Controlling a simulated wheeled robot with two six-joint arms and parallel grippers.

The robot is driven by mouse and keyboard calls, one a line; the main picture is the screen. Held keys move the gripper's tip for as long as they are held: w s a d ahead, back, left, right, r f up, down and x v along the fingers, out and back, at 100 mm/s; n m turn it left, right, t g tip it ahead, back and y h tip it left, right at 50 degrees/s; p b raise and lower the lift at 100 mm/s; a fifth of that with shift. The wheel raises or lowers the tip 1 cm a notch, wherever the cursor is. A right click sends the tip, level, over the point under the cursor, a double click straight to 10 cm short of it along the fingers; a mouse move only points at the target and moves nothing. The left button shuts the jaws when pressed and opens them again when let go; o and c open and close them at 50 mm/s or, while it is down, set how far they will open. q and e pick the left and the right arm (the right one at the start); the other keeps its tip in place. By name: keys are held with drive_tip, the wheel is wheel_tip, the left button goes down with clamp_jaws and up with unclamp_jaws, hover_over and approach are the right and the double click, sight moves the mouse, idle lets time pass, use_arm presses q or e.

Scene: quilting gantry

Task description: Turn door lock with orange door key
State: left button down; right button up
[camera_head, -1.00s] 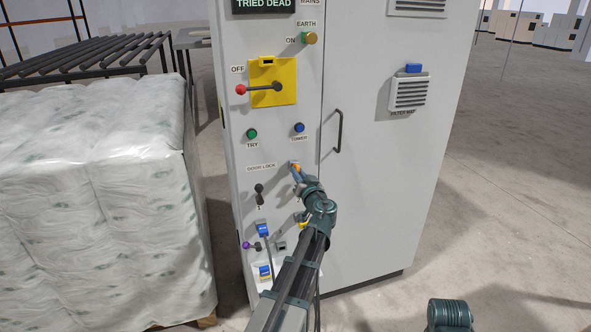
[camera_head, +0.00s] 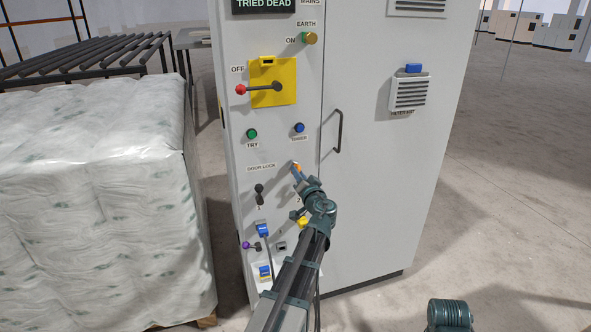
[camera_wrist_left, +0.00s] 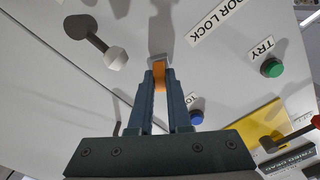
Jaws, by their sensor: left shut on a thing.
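The orange door key (camera_head: 298,167) is at the door lock on the grey cabinet's front, just right of the "DOOR LOCK" label (camera_head: 261,167). In the left wrist view the orange key (camera_wrist_left: 160,78) sits between my fingers, its far end against the grey lock (camera_wrist_left: 156,60). How deep it sits is hidden. My left gripper (camera_head: 297,172) is shut on the key; it also shows in the left wrist view (camera_wrist_left: 160,80). My right gripper is out of view; only part of my right arm shows at the lower right.
A dark lever (camera_head: 259,192) stands left of my gripper. A green TRY button (camera_head: 252,133), a blue TOWER button (camera_head: 299,127) and a yellow isolator (camera_head: 287,92) with a red-knobbed handle are above. The door handle (camera_head: 338,131) is right. Wrapped bales (camera_head: 100,190) stand left.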

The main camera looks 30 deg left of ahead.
use_arm(q)
drive_tip(key=m, duration=0.3)
drive_tip(key=shift+m, duration=0.4)
drive_tip(key=shift+m, duration=1.9)
drive_tip(key=m, duration=0.3)
drive_tip(key=c, duration=0.8)
unclamp_jaws()
